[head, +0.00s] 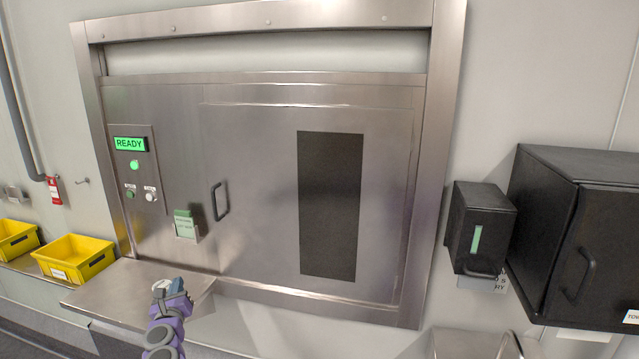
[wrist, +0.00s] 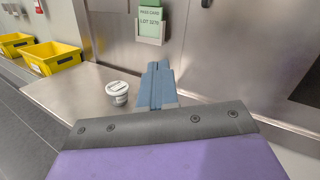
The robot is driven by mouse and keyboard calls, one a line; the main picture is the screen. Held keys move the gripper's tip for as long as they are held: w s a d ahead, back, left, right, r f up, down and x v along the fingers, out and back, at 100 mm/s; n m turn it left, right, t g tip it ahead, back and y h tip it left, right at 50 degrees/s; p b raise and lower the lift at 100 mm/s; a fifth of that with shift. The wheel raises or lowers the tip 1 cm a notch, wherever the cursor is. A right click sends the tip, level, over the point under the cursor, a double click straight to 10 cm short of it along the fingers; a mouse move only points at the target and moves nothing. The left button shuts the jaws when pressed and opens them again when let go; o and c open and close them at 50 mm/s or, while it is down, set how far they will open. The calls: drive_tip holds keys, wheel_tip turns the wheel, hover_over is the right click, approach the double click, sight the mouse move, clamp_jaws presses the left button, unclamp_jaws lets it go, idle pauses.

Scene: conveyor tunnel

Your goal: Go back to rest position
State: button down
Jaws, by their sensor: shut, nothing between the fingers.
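My gripper (head: 174,287) is low in the head view, at the end of my purple and grey arm, over the steel shelf below the panel. In the wrist view its blue-grey fingers (wrist: 156,82) are together and nothing shows between them. A small white lidded tub (wrist: 117,93) stands upright on the steel shelf (wrist: 85,95), to the left of the fingers and apart from them. In the head view my gripper covers part of the tub's area.
A steel door with a handle (head: 221,201) and dark window (head: 330,205) is shut. A panel reads READY (head: 129,144); a green pass card (head: 184,224) sits in a holder. Yellow bins (head: 75,258) are left, black cabinets (head: 575,230) right.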

drive_tip(key=w+d+r+n+g+y, duration=0.3)
drive_tip(key=w+d+r+n+y, duration=0.3)
drive_tip(key=n, duration=1.1)
drive_tip(key=d+r+n+g+h, duration=0.3)
drive_tip(key=d+n+h, duration=0.3)
drive_tip(key=d, duration=1.2)
drive_tip(key=s+d+r+n+g+h, duration=0.1)
drive_tip(key=s+d+g, duration=0.1)
drive_tip(key=s+d, duration=0.4)
drive_tip(key=s+d+g+h, duration=0.15)
drive_tip(key=s+d, duration=0.25)
drive_tip(key=d, duration=0.4)
drive_tip(key=s+d+n+g+h, duration=0.1)
drive_tip(key=s+d+g, duration=0.1)
drive_tip(key=s+d, duration=0.7)
drive_tip(key=s+d+f+n+g, duration=0.2)
drive_tip(key=s+g, duration=0.1)
drive_tip(key=s, duration=1.1)
drive_tip(key=s+d+f+n+g, duration=0.1)
drive_tip(key=s+d+f+g, duration=0.1)
drive_tip(key=s, duration=1.2)
drive_tip(key=s+d+f+n+g, duration=0.1)
drive_tip(key=s+d+n+g, duration=0.1)
drive_tip(key=s, duration=1.3)
drive_tip(key=shift+d+f+n+g+h, duration=0.35)
drive_tip(key=shift+d+g, duration=0.35)
drive_tip(key=shift+g, duration=0.25)
